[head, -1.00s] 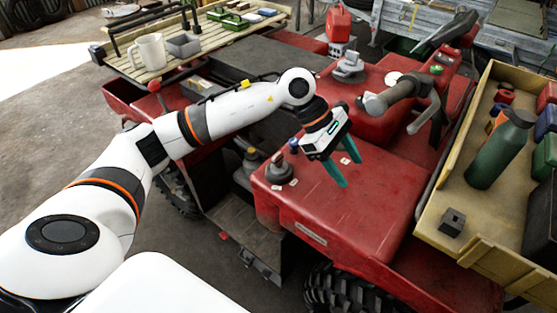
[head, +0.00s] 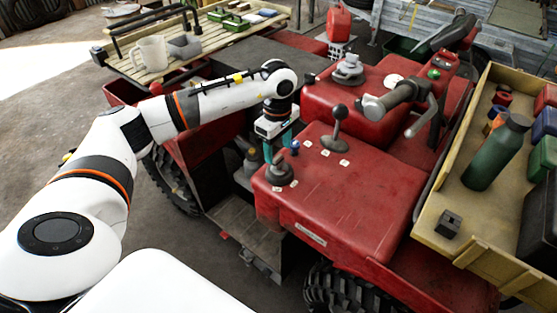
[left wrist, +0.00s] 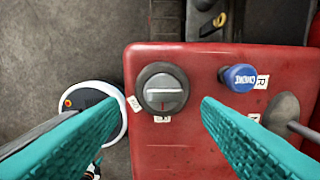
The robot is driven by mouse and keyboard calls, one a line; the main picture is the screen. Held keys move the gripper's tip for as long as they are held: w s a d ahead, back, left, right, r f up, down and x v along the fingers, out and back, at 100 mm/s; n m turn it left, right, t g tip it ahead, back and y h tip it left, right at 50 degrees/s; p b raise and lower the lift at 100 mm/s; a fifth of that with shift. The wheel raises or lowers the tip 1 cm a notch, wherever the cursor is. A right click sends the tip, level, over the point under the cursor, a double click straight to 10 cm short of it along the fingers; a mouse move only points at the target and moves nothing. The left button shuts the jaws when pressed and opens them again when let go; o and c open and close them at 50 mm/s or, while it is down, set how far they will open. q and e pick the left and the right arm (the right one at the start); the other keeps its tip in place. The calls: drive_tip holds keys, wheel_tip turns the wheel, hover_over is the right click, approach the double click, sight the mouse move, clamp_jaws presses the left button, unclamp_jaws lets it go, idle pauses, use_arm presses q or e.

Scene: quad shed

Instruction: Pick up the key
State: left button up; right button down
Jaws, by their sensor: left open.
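A round dark grey switch (left wrist: 163,90) with a pale raised bar sits on the near left corner of the red body; in the head view it is the dark knob (head: 281,173). The bar may be the key, but I cannot make out a separate key shape. My left gripper (head: 279,150) points down just above the switch, open and empty. In the left wrist view its teal fingers (left wrist: 160,102) lie to either side of the switch, apart from it. My right gripper is not in view.
A blue lettered knob (left wrist: 238,77) stands close right of the switch. A dark lever (head: 338,125) rises beyond it. Handlebars (head: 405,90) stand farther back. A wooden tray (head: 425,235) with a green bottle (head: 495,155) is at right.

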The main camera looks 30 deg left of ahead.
sight(279, 157)
use_arm(q)
drive_tip(key=f+p, duration=0.1)
drive_tip(key=f, duration=0.3)
drive_tip(key=shift+w+f, duration=0.1)
drive_tip(key=shift+w, duration=0.1)
drive_tip(key=c, duration=1)
drive_tip(key=shift+c, duration=0.3)
wheel_tip(279, 157, up, 10)
drive_tip(key=b, duration=0.2)
